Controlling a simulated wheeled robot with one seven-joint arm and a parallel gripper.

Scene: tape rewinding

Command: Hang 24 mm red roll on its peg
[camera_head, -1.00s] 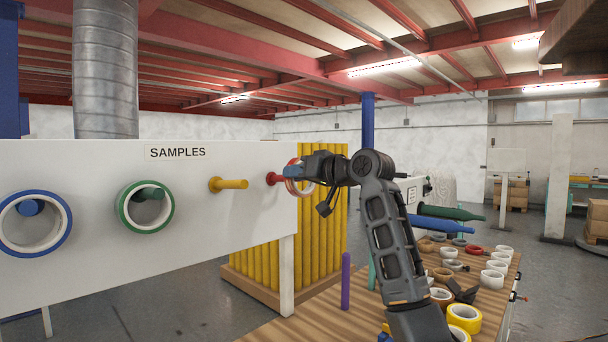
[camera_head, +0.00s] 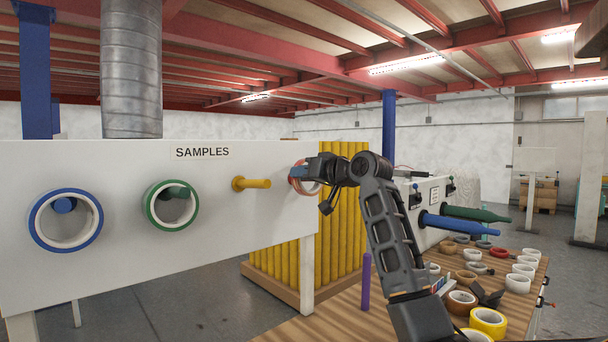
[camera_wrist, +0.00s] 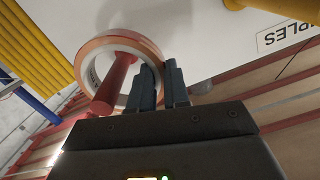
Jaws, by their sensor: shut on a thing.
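The red roll (camera_wrist: 153,49), a ring with a reddish outer face and pale inside, is around the red peg (camera_wrist: 115,85) close to the white board. The peg's free end sticks out through the hole towards the wrist camera. I cannot tell whether the roll rests on the peg. My gripper (camera_wrist: 161,78) is shut on one side of the roll's rim, with one finger inside the ring and one outside. In the head view the roll (camera_head: 307,192) and my gripper (camera_head: 299,172) are at the board's right end, and the peg is mostly hidden.
The SAMPLES board (camera_head: 120,265) also carries a blue roll (camera_head: 38,222), a green roll (camera_head: 152,222) and an empty yellow peg (camera_head: 254,184). A bench (camera_head: 330,318) at the right holds several rolls and an upright purple rod (camera_head: 366,283).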

